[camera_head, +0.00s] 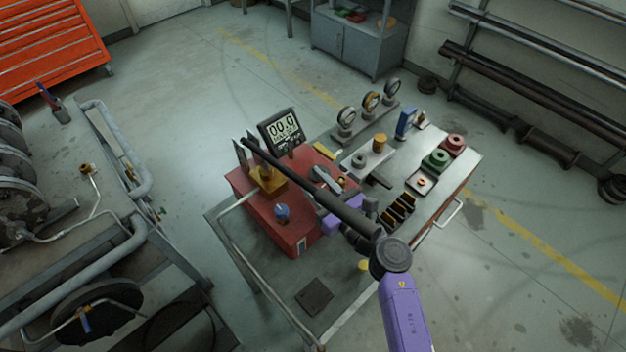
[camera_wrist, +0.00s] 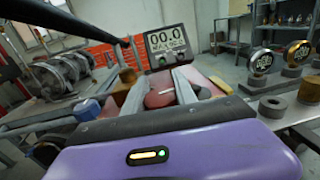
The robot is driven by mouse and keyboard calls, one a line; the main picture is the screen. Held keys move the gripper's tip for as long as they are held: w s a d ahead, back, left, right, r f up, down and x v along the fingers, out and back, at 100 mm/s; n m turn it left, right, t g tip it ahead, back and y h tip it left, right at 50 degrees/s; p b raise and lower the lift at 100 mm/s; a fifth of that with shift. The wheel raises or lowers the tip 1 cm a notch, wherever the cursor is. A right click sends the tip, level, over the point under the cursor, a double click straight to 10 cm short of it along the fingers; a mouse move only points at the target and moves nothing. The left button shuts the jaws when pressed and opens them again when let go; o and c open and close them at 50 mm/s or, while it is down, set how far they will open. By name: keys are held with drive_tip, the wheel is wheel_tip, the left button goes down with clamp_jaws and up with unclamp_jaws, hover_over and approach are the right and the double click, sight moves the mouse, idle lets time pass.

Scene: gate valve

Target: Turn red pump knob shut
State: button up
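The red knob (camera_wrist: 158,98) shows in the wrist view as a low red disc with a pale strip across its top. My gripper (camera_wrist: 161,82) has its two grey fingers apart, one on each side of the knob; whether they touch it I cannot tell. In the head view the purple gripper body (camera_head: 346,217) is at the right side of the red pump box (camera_head: 300,236). The digital gauge (camera_head: 283,129) behind the pump reads 00.0, also in the wrist view (camera_wrist: 166,41).
The black bar slants closely over my gripper. A brass block (camera_head: 267,183) and a blue-topped fitting (camera_head: 282,213) are on the pump. The bench (camera_head: 450,175) to the right holds gauges and flanges. Pipework (camera_head: 125,245) stands left; open floor lies between.

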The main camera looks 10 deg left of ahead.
clamp_jaws()
drive_tip(key=shift+t, duration=0.3)
drive_tip(key=shift+m+h, duration=0.3)
drive_tip(key=m+t+h, duration=0.1)
drive_tip(key=h, duration=0.1)
drive_tip(key=m+t+h+b, duration=0.1)
drive_tip(key=m+h, duration=0.1)
drive_tip(key=m+t+h, duration=0.1)
drive_tip(key=shift+w+d+f+t+h+b, duration=0.1)
drive_tip(key=shift+w+d+t+h+b, duration=0.2)
drive_tip(key=shift+d+t+h, duration=0.1)
drive_tip(key=shift+w+d+m+t+h+b, duration=0.1)
drive_tip(key=shift+d+m+t+h+b, duration=0.15)
drive_tip(key=shift+m+h, duration=0.65)
drive_tip(key=shift+d+m+t+h+b, duration=0.1)
drive_tip(key=shift+d+m+t+h, duration=0.1)
drive_tip(key=shift+m+h, duration=0.75)
drive_tip(key=shift+w+d+m+t+h+b, duration=0.1)
drive_tip(key=shift+d+m+t+h+b, duration=0.25)
drive_tip(key=shift+h, duration=1)
drive_tip(key=shift+a, duration=0.1)
drive_tip(key=o, duration=1.1)
unclamp_jaws()
drive_tip(key=shift+c, duration=0.2)
drive_tip(key=shift+s, duration=0.1)
